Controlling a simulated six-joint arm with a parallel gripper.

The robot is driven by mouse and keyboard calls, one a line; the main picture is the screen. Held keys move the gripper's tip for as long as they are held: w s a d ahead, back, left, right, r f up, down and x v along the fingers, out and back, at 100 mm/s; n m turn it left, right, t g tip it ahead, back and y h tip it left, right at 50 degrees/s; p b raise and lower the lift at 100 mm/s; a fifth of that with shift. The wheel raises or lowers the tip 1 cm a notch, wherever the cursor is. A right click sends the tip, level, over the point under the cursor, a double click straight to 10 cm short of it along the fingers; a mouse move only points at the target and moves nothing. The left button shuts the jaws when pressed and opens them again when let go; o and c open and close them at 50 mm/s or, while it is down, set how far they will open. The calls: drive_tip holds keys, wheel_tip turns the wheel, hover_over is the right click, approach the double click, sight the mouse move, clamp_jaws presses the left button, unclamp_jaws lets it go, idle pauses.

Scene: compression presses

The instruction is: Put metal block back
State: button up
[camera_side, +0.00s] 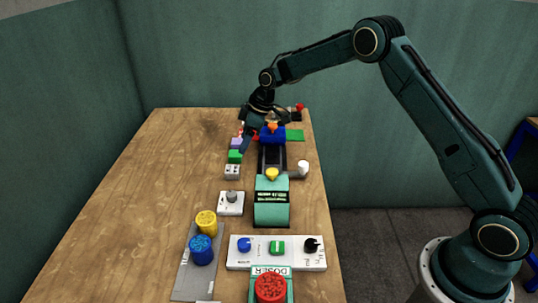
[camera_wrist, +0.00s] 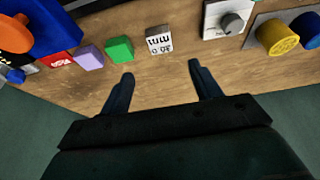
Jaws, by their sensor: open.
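The metal block (camera_side: 232,172), a small silver-grey cube with dark markings, stands on the wooden table at the near end of a row of coloured blocks. In the wrist view the metal block (camera_wrist: 158,39) lies ahead of my gripper (camera_wrist: 161,72), roughly in line with the space between the fingers. My gripper is open, with nothing between its fingers. In the side view my gripper (camera_side: 247,143) hangs over the far part of the table, near the blocks; its fingers are partly hard to make out there.
A green block (camera_wrist: 120,49), a purple block (camera_wrist: 89,57) and a red block (camera_wrist: 57,59) continue the row. Beside them is a green press (camera_side: 271,210) with a blue part (camera_side: 272,132). A dial box (camera_side: 231,203) stands nearer. The table's left side is clear.

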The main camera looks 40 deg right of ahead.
drive_tip(key=shift+s+d+r, duration=0.1)
drive_tip(key=shift+r, duration=0.15)
drive_tip(key=shift+r, duration=0.1)
idle(0.4)
drive_tip(key=s+r+m+t+h, duration=0.15)
drive_tip(key=s+r+m, duration=0.25)
drive_tip(key=s+r, duration=1.5)
drive_tip(key=s+r+m+h, duration=0.1)
drive_tip(key=s+m, duration=0.4)
drive_tip(key=s, duration=2)
drive_tip(key=shift+s+d+r+t+h, duration=0.3)
drive_tip(key=shift+d+r+t+h, duration=0.05)
drive_tip(key=shift+d+t, duration=0.1)
